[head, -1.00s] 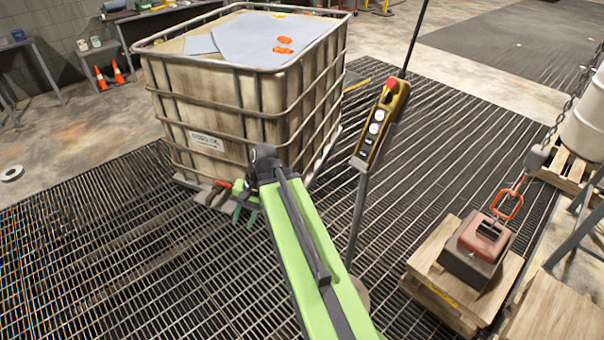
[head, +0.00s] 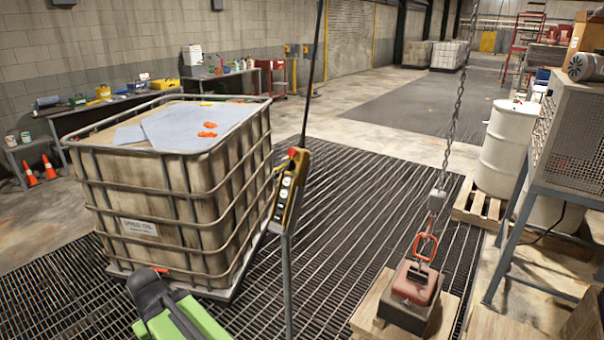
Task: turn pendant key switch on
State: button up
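The pendant (head: 288,190) is a narrow yellow box with a dark face, a red button at its upper end and several pale round buttons. It hangs from a black cable and is slightly tilted, with a grey post below it. I cannot make out its key switch at this size. My green arm with its black wrist is at the lower left. Of my gripper (head: 161,270), only a small red part shows beyond the wrist; the rest is hidden. It is left of and below the pendant in the picture, clearly apart from it.
A caged liquid tank (head: 170,185) stands just left of the pendant. White drums (head: 505,150) and a metal stand (head: 575,185) are farther right. Open grating (head: 350,190) lies behind the pendant.

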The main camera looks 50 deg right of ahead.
aim_at(291, 165)
jog(key=u, duration=1.7)
jog(key=i, duration=0.45)
jog(key=z, duration=1)
